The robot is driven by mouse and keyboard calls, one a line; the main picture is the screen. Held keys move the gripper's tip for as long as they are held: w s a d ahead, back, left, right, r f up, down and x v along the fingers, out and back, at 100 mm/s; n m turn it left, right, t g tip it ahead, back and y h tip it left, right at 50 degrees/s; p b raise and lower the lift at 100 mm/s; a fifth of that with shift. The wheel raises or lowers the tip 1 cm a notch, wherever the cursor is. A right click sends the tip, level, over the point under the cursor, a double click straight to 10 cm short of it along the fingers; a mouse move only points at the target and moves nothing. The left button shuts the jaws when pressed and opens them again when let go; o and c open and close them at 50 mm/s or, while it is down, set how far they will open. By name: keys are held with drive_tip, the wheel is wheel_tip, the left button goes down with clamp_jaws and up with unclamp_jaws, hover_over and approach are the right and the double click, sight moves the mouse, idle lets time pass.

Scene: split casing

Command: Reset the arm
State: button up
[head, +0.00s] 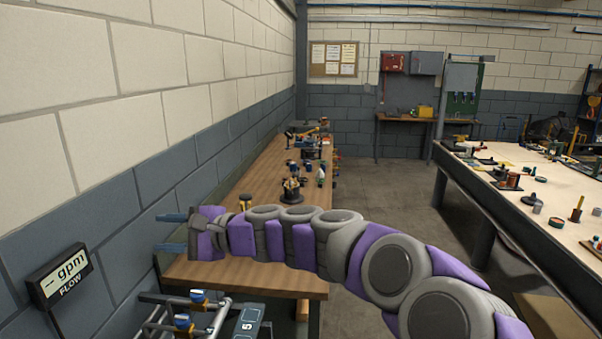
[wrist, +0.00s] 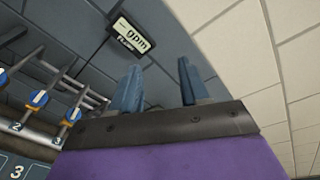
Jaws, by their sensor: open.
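My arm reaches across the head view from the lower right to the left, in purple and grey segments. My gripper (head: 172,232) is at its left end, close to the block wall and in front of the wooden bench (head: 235,272). Its two blue fingers stand apart with nothing between them. In the wrist view my gripper (wrist: 158,88) is also open and empty, with the wall behind the fingers.
A flow display (head: 60,277) reading "gpm" hangs on the left wall. A pipe rack with blue-handled valves (head: 185,322) stands below my gripper. A pale table (head: 525,185) with several parts is at right. Open floor (head: 385,205) lies between bench and table.

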drive_tip(key=s+d+f+n+g+h, duration=0.1)
drive_tip(key=s+d+f+n+h, duration=0.2)
drive_tip(key=s+d+f, duration=0.4)
drive_tip(key=s+d+f+n+g+h, duration=0.2)
drive_tip(key=s+d+f+n+h, duration=0.15)
drive_tip(key=s, duration=0.55)
drive_tip(key=s+d+f+h, duration=0.3)
drive_tip(key=s+d, duration=0.3)
drive_tip(key=d, duration=0.3)
drive_tip(key=s+d+f+n+g+h, duration=0.1)
drive_tip(key=s+d+f+h, duration=0.2)
drive_tip(key=d, duration=0.7)
drive_tip(key=s+d+f+h, duration=0.4)
drive_tip(key=s+d+f, duration=0.2)
drive_tip(key=s+d, duration=0.3)
drive_tip(key=shift+s+d+f+g, duration=0.25)
drive_tip(key=shift+s+g, duration=0.05)
drive_tip(key=shift+s, duration=0.2)
